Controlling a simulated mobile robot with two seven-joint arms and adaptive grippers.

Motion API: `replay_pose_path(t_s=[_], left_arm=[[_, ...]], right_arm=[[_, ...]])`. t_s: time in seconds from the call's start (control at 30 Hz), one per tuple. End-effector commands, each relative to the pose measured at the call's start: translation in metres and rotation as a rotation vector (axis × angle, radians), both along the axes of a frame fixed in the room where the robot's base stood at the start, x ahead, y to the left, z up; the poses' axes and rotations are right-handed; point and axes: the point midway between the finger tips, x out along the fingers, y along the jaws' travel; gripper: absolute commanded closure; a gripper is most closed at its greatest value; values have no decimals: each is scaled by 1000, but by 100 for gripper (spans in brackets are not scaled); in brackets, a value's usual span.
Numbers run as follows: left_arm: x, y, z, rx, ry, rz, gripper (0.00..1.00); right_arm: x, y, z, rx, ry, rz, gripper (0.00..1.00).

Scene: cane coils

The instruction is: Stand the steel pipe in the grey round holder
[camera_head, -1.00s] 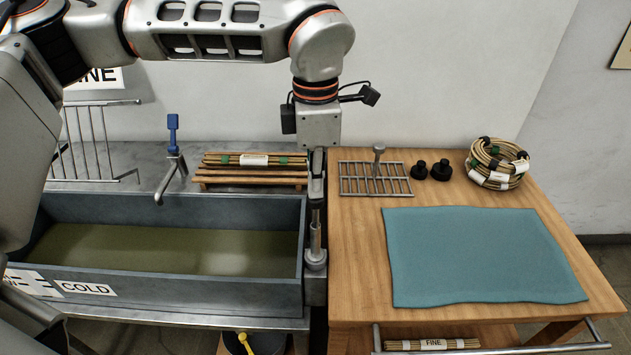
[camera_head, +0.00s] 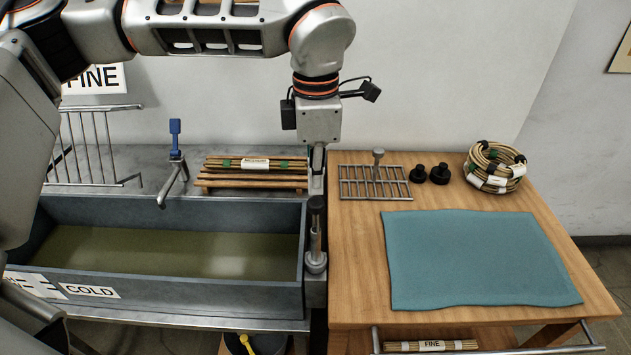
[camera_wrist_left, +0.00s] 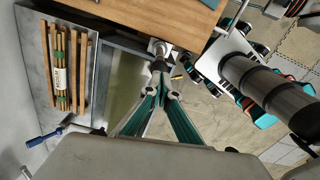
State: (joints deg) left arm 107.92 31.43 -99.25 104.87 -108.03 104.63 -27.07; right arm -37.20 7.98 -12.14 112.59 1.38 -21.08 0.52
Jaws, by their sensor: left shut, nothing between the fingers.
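The steel pipe (camera_head: 316,238), with a dark upper end, stands about upright in the grey round holder (camera_head: 316,263) at the right front corner of the sink. In the left wrist view the pipe (camera_wrist_left: 159,66) and the holder (camera_wrist_left: 157,46) show just beyond the fingertips. My left gripper (camera_head: 316,190) points down just above the pipe's dark end. It is shut and empty; its teal fingers (camera_wrist_left: 160,98) meet at the tips in the left wrist view. How the pipe's foot sits inside the holder is hidden. My right gripper is not in view.
The sink (camera_head: 150,300) lies left of the holder and the wooden table (camera_head: 355,270) lies right. A blue-handled tap (camera_head: 175,150), a slatted rack (camera_head: 250,183) with a cane bundle, a wire rack (camera_head: 375,185) and a cane coil (camera_head: 495,168) stand behind. A teal mat (camera_head: 480,258) covers the table's middle.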

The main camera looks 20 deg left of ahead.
Motion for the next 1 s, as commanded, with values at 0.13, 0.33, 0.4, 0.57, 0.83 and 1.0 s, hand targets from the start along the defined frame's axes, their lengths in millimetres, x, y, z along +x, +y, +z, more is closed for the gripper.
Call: replay_pose_path(t_s=[0.13, 0.33, 0.4, 0.57, 0.83, 1.0], left_arm=[[1, 0, 8, 0, -2, 1, 100], [1, 0, 42, -1, -6, 3, 100], [1, 0, 57, 0, -4, 1, 100], [0, -1, 88, 0, -3, 2, 100], [0, 0, 116, -1, -1, 0, 100], [-1, 0, 118, 0, 1, 0, 100]], right_arm=[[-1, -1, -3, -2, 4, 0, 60], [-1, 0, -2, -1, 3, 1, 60], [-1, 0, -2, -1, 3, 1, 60], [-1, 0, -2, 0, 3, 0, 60], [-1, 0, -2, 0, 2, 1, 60], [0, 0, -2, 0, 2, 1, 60]])
